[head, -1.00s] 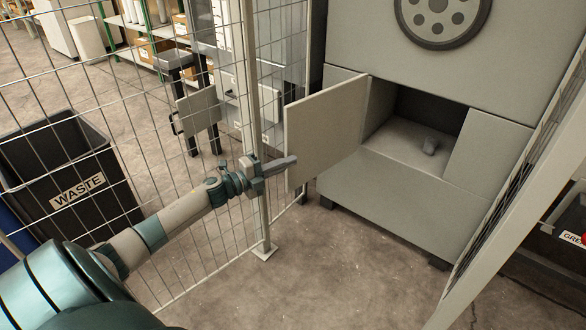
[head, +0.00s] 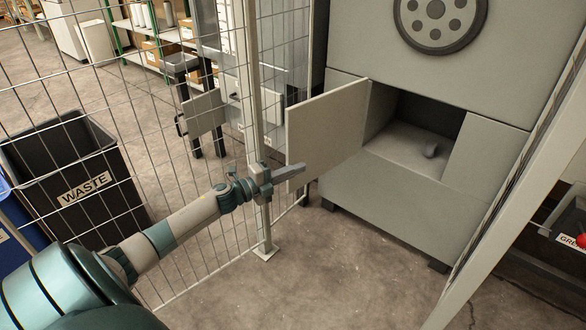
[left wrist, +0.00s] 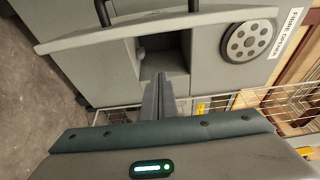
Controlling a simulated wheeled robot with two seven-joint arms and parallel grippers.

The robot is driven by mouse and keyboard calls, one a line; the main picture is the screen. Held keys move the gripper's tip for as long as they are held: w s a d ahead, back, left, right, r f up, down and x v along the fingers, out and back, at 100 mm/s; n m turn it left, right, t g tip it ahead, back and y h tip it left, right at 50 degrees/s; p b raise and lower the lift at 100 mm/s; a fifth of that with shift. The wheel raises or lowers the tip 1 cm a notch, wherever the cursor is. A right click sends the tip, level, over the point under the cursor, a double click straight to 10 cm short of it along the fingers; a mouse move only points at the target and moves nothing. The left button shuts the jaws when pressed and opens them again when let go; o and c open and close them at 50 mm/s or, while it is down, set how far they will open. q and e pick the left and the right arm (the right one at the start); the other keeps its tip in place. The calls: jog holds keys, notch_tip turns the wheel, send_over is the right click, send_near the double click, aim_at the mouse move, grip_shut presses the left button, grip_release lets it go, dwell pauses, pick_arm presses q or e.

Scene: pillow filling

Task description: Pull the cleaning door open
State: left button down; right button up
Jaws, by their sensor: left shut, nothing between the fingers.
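The cleaning door (head: 325,130) is a flat grey panel on the grey machine. It stands swung outward at the left side of a square opening (head: 425,118). In the left wrist view a pale panel edge with dark handle posts (left wrist: 150,28), probably the door, crosses the top. My left gripper (head: 301,170) is shut and empty, its fingers at the door's lower left edge in the head view; I cannot tell whether they touch it. The shut fingers (left wrist: 158,90) point toward the opening in the left wrist view. My right gripper is not in view.
A small grey lump (head: 431,150) lies inside the opening. A wire mesh fence with a post (head: 257,110) stands beside my left arm. A black waste bin (head: 75,165) stands at the left. A slanting pale post (head: 520,165) bounds the right. The floor before the machine is clear.

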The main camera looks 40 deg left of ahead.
pick_arm(q)
jog(key=a+v, duration=0.1)
jog(key=v, duration=0.9)
jog(key=shift+w+a, duration=0.25)
jog(key=shift+w, duration=0.1)
